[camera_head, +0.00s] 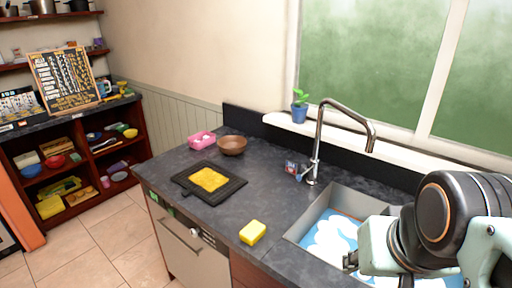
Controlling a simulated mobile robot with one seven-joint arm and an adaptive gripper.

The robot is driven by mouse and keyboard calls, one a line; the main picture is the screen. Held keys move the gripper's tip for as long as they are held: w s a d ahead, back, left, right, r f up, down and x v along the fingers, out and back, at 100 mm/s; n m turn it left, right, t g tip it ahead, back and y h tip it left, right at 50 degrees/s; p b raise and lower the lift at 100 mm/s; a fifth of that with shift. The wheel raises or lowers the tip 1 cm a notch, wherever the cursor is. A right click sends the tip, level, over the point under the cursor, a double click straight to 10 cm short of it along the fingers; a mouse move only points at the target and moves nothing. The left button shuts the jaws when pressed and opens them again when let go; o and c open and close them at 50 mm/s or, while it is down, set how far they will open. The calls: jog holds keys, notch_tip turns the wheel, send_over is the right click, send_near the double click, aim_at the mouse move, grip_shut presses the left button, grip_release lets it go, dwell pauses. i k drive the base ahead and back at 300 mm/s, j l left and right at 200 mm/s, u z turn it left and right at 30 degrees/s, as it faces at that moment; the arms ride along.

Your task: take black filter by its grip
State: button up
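A flat black square filter (232,186) lies on the dark countertop, left of the sink. A yellow, rough-looking patch (208,180) covers its middle. A small tab sticks out at its near left edge (184,193), which may be the grip. My gripper (352,262) is at the lower right, over the sink and well to the right of the filter. Only part of its dark end shows past my arm, so its opening is unclear. Nothing is seen touching the filter.
A yellow sponge (253,232) lies at the counter's front edge, between filter and sink. A pink container (201,140) and a brown bowl (232,145) stand behind the filter. A tall faucet (319,140) rises behind the sink (298,232). Bare counter lies right of the filter.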

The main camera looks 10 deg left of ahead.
aim_at(212, 183)
jog(key=i+j+z, duration=0.15)
jog(key=j, duration=0.35)
jog(key=i+j+z, duration=0.15)
jog(key=j, duration=0.35)
jog(key=j+z, duration=0.1)
jog(key=j, duration=0.4)
jog(key=i+j, duration=0.1)
jog(key=j, duration=0.4)
jog(key=i+j, duration=0.15)
jog(key=j, duration=0.4)
jog(key=i+j+z, duration=0.1)
jog(key=j, duration=0.4)
jog(key=j+z, duration=0.1)
jog(key=j, duration=0.3)
jog(key=k+j+z, duration=0.1)
jog(key=j, duration=0.25)
jog(key=k+j+z, duration=0.2)
jog(key=i+u, duration=0.4)
